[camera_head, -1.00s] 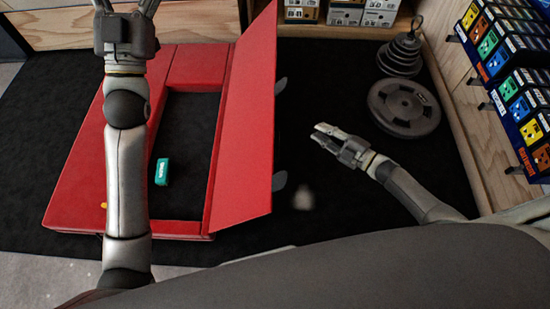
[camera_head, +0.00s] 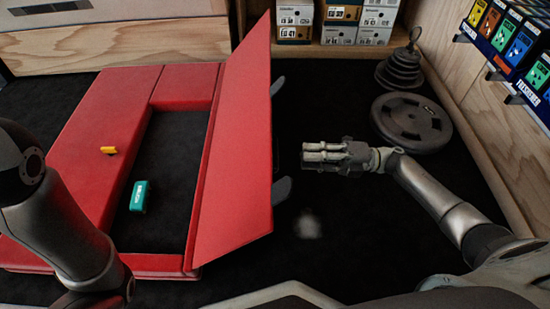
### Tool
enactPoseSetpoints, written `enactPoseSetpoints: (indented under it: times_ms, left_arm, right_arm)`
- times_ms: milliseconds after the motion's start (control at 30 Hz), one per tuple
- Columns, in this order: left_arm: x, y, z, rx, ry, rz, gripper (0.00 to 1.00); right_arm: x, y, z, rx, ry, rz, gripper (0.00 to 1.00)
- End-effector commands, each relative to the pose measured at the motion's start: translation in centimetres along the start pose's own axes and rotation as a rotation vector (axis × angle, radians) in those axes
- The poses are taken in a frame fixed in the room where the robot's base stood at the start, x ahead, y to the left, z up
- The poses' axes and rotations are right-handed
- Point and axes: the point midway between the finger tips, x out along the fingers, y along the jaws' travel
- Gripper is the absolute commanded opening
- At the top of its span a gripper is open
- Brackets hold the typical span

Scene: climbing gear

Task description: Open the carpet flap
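The red flap (camera_head: 238,160) stands raised and tilted on the right side of a red padded frame (camera_head: 95,130), swung away from the frame's dark opening. My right gripper (camera_head: 304,154) is to the right of the flap, apart from it. Its two fingers lie close together with nothing between them. My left arm is at the lower left, over the frame's near left part. My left gripper is out of view.
A teal block (camera_head: 139,196) lies in the dark opening, and a small yellow piece (camera_head: 108,150) is on the frame. Weight plates (camera_head: 411,122) lie at the right. Shoe boxes (camera_head: 338,35) stand at the back.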

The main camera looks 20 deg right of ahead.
Motion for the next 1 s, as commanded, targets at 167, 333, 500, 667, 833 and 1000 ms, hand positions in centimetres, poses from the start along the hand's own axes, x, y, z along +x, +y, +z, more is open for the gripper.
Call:
enactPoseSetpoints:
  times_ms: [167,333,500,667,833,1000]
  left_arm:
    - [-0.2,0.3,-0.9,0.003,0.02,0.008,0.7]
    - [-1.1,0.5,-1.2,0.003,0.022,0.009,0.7]
    - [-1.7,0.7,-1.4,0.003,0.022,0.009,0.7]
    - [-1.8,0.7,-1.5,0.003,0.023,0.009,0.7]
    - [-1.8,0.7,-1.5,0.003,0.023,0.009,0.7]
    - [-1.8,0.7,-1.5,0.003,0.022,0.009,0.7]
  right_arm:
    - [3.5,-0.2,-0.1,-0.002,0.003,0.003,0.19]
    - [6.5,-0.2,-0.1,-0.001,0.002,0.003,0.19]
    - [8.6,-0.2,0.0,0.0,0.0,0.002,0.19]
    - [9.3,0.0,0.0,0.002,-0.002,0.001,0.19]
    - [9.4,0.0,0.0,0.003,-0.002,0.001,0.19]
    - [9.3,0.0,0.0,0.003,-0.002,0.001,0.06]
